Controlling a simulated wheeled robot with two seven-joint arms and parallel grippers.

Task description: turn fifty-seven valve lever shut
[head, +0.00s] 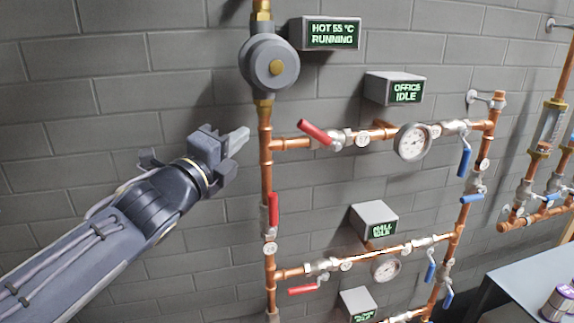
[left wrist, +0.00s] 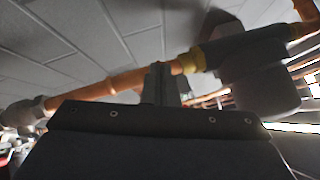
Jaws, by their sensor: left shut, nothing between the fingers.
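Several lever valves sit on copper pipes in the head view; their number tags are too small for me to tell surely which is fifty-seven. A red lever (head: 315,132) on the top branch slants up-left off its pipe. A red lever (head: 274,208) on the left riser lies along the pipe. A red lever (head: 303,290) on the lower branch lies roughly along its pipe. My left gripper (head: 240,138) is shut and empty, left of the riser and the top red lever, apart from that lever. In the left wrist view its fingers (left wrist: 165,84) show before a copper pipe. My right gripper is not in view.
A grey pump (head: 270,64) stands on the riser above my left gripper. A dial gauge (head: 412,142) and blue levers (head: 464,162) are further right. Green-lit displays (head: 332,35) hang on the brick wall. A table (head: 530,285) stands at the lower right.

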